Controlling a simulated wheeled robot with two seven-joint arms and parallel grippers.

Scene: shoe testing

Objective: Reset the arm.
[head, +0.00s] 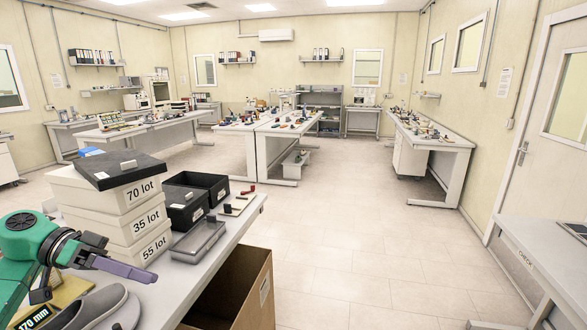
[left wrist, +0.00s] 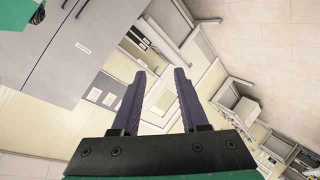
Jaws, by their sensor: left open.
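My left arm is green and comes in from the left in the head view. Its left gripper (head: 118,262) points right, above the near end of the grey-topped table, close to the stacked white boxes. In the left wrist view the two purple fingers of the left gripper (left wrist: 155,80) stand apart with nothing between them. A grey shoe (head: 85,308) lies below the gripper in the head view, cut off by the bottom edge. My right gripper is not in view.
White lot boxes (head: 108,205) are stacked with a black lid (head: 120,170) on top. Black bins (head: 185,205) and a grey tray (head: 198,241) stand beside them. An open cardboard box (head: 248,295) is at the table's right side. The floor in the middle is clear.

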